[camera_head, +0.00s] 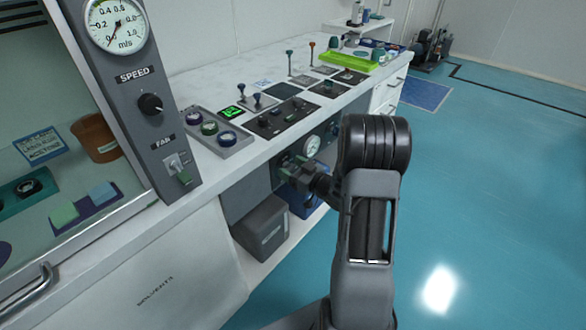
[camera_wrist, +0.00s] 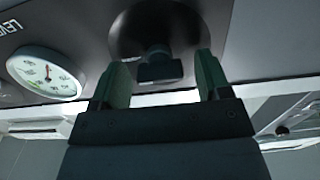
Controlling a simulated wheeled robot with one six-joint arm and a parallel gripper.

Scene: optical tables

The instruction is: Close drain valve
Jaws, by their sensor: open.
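In the wrist view a dark valve-like handle (camera_wrist: 158,66) stands out from a round dark base (camera_wrist: 158,25) on a grey panel; I cannot read a label naming it as the drain valve. My gripper (camera_wrist: 162,82) is open, with a green-padded finger on each side of the handle and space between. I cannot tell whether either finger touches it. In the head view my gripper (camera_head: 291,168) is at the panel under the bench top, left of a round white gauge (camera_head: 313,145). My gripper hides the handle there.
The gauge also shows at the left of the wrist view (camera_wrist: 45,73), beside partly cut-off lettering. The white bench top (camera_head: 215,88) overhangs the panel.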

